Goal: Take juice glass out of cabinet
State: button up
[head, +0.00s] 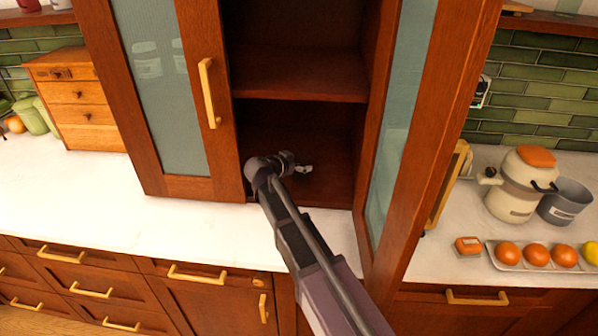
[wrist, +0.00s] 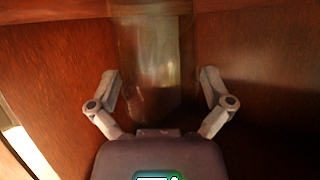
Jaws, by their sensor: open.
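The juice glass (wrist: 155,65) is a clear, see-through tumbler in the upper middle of the wrist view, inside the cabinet (head: 300,70). My gripper (wrist: 160,82) is open, with one finger on each side of the glass's lower part. I cannot tell whether either finger touches it. In the head view my gripper (head: 305,170) is inside the cabinet's lower compartment, and I cannot make out the glass there. The right cabinet door (head: 440,130) with a glass pane stands open toward the camera. The left door (head: 160,80) covers the left part.
A shelf (head: 300,73) lies above my gripper. The open right door stands close to the right of my arm. A tray of oranges (head: 535,256), a beige pot (head: 520,185) and a grey pot (head: 565,203) stand at right. The white counter at left is clear.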

jog(key=c, duration=1)
jog(key=shift+o, duration=0.2)
jog(key=shift+r, duration=0.15)
notch_tip(320, 180, up, 3)
jog(key=p, duration=0.3)
jog(key=s+d+r+p, duration=0.1)
jog(key=s+p, duration=0.1)
jog(key=s, duration=1.4)
jog(key=shift+r, duration=0.4)
